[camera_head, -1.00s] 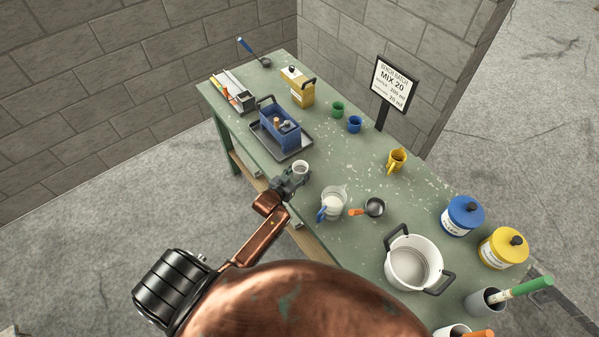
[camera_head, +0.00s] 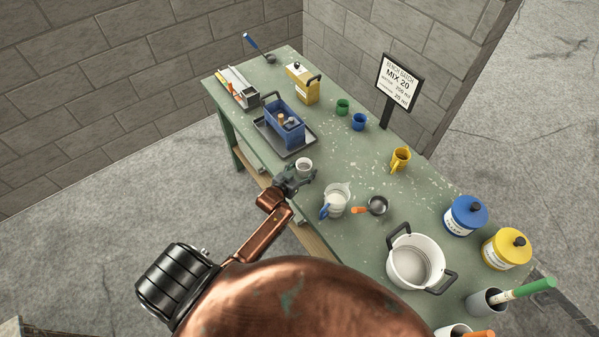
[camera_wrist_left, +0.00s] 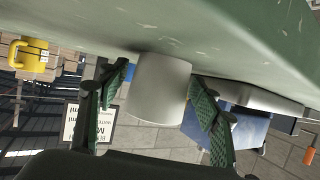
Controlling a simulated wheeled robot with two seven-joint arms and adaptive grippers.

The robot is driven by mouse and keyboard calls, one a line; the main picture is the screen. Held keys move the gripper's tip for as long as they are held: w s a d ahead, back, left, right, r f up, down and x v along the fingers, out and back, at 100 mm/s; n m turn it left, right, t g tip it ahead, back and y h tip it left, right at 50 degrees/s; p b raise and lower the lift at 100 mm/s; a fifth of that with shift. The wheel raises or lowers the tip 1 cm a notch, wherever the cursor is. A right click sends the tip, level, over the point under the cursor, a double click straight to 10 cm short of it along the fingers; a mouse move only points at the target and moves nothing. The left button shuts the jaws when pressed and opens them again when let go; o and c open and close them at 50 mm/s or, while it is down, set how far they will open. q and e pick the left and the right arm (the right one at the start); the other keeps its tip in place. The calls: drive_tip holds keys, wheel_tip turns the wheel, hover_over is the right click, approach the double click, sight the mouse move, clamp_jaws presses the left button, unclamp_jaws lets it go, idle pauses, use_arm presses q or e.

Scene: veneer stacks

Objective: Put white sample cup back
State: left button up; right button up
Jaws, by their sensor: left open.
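The white sample cup (camera_head: 304,164) stands on the green bench near its front edge, between the blue caddy and the clear jug. My left gripper (camera_head: 297,178) is at the cup, on its near side. In the left wrist view, the cup (camera_wrist_left: 158,88) sits between the two green-padded fingers of the left gripper (camera_wrist_left: 157,92). The fingers are open, one on each side of it. That view is turned over, with the cup's base against the bench top. My right gripper is not in view.
A blue caddy (camera_head: 285,125) on a dark tray (camera_head: 264,138) stands behind the cup. A jug (camera_head: 337,198) with a blue handle and a small pan (camera_head: 377,205) are close on the right. A white pot (camera_head: 416,262) stands farther right.

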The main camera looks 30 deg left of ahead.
use_arm(q)
drive_tip(key=v, duration=1.2)
drive_tip(key=shift+r, duration=0.1)
